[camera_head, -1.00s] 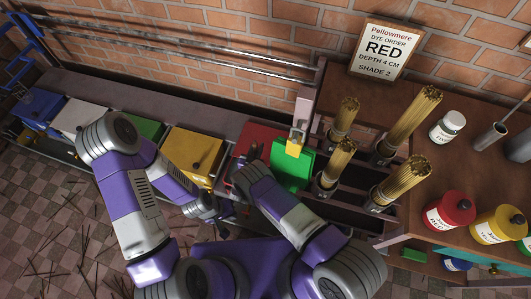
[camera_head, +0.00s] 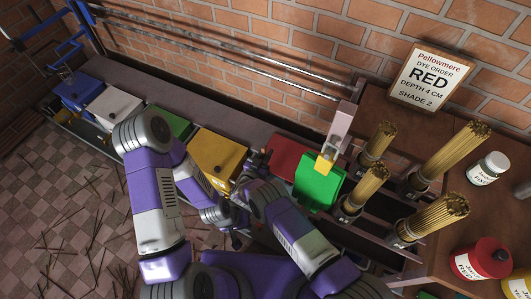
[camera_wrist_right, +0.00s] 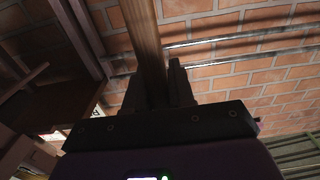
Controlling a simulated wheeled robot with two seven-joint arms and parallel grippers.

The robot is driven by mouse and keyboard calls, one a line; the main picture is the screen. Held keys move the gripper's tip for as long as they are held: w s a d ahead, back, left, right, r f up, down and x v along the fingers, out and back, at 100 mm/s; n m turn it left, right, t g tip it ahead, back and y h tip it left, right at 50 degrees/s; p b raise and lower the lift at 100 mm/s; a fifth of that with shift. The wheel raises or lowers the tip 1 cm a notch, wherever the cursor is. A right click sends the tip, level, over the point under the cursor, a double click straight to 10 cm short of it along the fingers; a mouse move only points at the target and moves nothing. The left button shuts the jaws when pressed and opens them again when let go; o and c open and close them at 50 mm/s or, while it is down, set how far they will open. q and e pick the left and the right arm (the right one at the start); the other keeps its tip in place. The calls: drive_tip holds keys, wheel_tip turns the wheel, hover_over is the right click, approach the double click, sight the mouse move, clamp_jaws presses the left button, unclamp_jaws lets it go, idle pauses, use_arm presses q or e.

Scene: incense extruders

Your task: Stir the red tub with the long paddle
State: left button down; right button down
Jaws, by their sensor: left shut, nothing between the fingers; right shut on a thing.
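The red tub (camera_head: 291,153) shows as a dark red square top in the row of coloured tubs, between the yellow tub and a bright green panel. My right gripper (camera_head: 254,164) is by the yellow and red tubs' border in the head view. In the right wrist view it (camera_wrist_right: 160,82) is shut on a brown wooden shaft (camera_wrist_right: 143,30), seemingly the paddle's handle. The paddle's lower end is hidden. My left gripper (camera_head: 238,226) is lower, in front of the row, shut and empty.
Blue (camera_head: 78,92), white (camera_head: 113,106), green (camera_head: 172,124) and yellow (camera_head: 218,154) tubs run left. The green panel (camera_head: 318,183) stands right of red, under a yellow-tipped post (camera_head: 338,135). Bundles of sticks (camera_head: 450,155) and jars (camera_head: 487,168) are farther right. A sign (camera_head: 429,77) reads RED.

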drive_tip(key=s+d+p, duration=0.5)
drive_tip(key=d+p, duration=0.2)
drive_tip(key=d, duration=0.5)
drive_tip(key=shift+d, duration=0.25)
drive_tip(key=shift+s, duration=0.1)
drive_tip(key=w+a+b, duration=0.3)
drive_tip(key=a+b, duration=0.2)
drive_tip(key=a, duration=0.1)
wheel_tip(320, 180, up, 14)
drive_tip(key=p, duration=1)
drive_tip(key=shift+s+a, duration=0.15)
drive_tip(key=shift+a, duration=0.05)
drive_tip(key=shift+f, duration=0.1)
idle(0.9)
